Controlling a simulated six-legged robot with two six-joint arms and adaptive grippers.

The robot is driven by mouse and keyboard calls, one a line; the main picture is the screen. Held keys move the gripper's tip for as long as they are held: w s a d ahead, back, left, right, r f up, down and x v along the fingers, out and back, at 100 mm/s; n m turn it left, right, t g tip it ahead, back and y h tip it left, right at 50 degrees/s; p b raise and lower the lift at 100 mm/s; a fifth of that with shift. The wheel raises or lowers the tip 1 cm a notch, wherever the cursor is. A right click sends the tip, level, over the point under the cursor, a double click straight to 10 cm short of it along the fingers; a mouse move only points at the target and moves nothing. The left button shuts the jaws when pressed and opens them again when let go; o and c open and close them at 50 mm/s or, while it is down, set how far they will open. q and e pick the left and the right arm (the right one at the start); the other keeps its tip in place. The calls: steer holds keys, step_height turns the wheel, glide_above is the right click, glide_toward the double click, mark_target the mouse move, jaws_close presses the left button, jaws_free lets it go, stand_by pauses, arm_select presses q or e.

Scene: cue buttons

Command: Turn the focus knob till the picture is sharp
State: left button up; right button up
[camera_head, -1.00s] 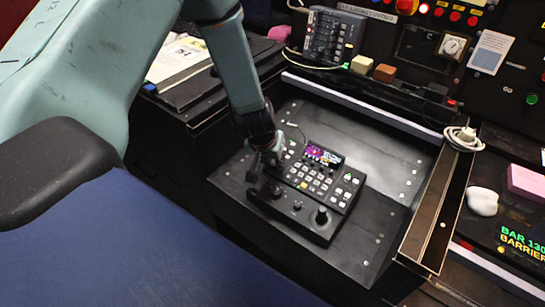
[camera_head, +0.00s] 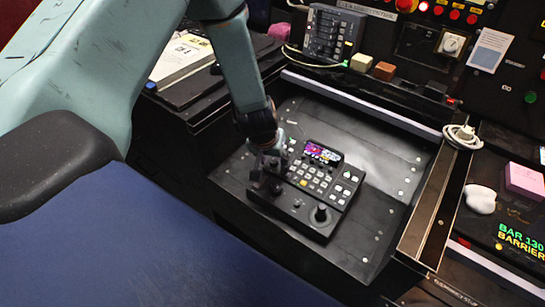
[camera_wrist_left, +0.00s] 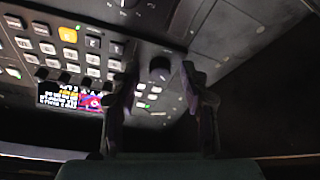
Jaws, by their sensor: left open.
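A black control panel (camera_head: 318,222) with rows of keys lies on the dark console. Its small screen (camera_head: 323,153) shows a colourful picture with text, too small to judge its sharpness; the screen is upside down in the left wrist view (camera_wrist_left: 72,97). My left gripper (camera_head: 266,181) is open over the panel's left part and hides some of it. In the left wrist view a dark round knob (camera_wrist_left: 160,68) stands between its spread fingers, with a gap to each; I cannot tell if it is the focus knob. Another black knob (camera_head: 321,214) sits at the panel's near right.
Behind are a grey button box (camera_head: 334,36) with a cable, a cream block (camera_head: 361,62) and a brown block (camera_head: 384,71). Papers (camera_head: 182,60) lie at the left. A raised rail (camera_head: 437,205), a white lump (camera_head: 480,199) and a pink block (camera_head: 524,181) are at the right.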

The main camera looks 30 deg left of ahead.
arm_select(q)
steer(key=v, duration=1.2)
stand_by(0.5)
steer(key=s+d+f+m+g+b, duration=0.1)
steer(key=s+d+f+g, duration=0.1)
steer(key=s+f, duration=0.9)
steer(key=s+d+f+m+g+b, duration=0.2)
steer(key=s+d+f, duration=0.3)
steer(key=s+f, duration=0.6)
steer(key=s, duration=0.5)
steer(key=shift+f+h, duration=0.2)
steer(key=shift+h, duration=0.2)
stand_by(1.1)
